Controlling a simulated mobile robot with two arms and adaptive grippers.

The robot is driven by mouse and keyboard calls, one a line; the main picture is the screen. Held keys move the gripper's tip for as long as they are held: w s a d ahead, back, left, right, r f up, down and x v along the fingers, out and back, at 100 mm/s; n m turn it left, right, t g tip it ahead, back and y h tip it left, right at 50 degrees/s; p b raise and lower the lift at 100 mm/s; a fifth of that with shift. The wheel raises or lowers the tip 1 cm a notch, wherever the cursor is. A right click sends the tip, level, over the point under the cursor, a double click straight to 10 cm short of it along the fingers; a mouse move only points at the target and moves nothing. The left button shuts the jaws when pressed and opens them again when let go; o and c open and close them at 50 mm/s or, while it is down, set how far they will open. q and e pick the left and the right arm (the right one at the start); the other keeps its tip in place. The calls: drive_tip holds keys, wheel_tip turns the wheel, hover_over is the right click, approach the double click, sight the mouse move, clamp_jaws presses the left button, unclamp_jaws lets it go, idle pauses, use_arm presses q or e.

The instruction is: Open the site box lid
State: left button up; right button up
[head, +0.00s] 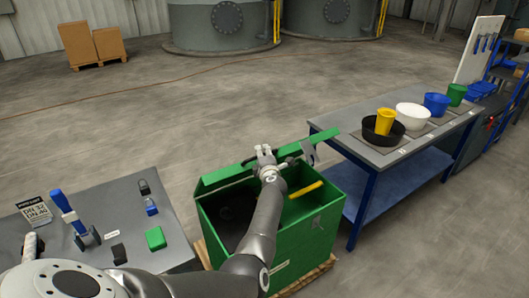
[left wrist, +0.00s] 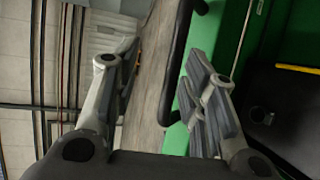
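The green site box (head: 288,243) stands in the middle front of the head view. Its green lid (head: 225,177) is raised along the far side, seen nearly edge-on, and the dark inside shows. Contact cannot be told. My right gripper is not identifiable.
A grey table (head: 98,203) with tools and small blocks stands at left. A blue-legged bench (head: 385,152) with several bins stands close at right. The box rests on a wooden pallet (head: 318,273). The floor beyond the box is open.

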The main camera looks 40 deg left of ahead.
use_arm(q)
drive_tip(key=s+d+r+p, duration=0.3)
drive_tip(key=s+d+r, duration=0.1)
drive_tip(key=s, duration=0.1)
drive_tip(key=shift+r, duration=0.3)
idle(0.4)
idle(0.6)
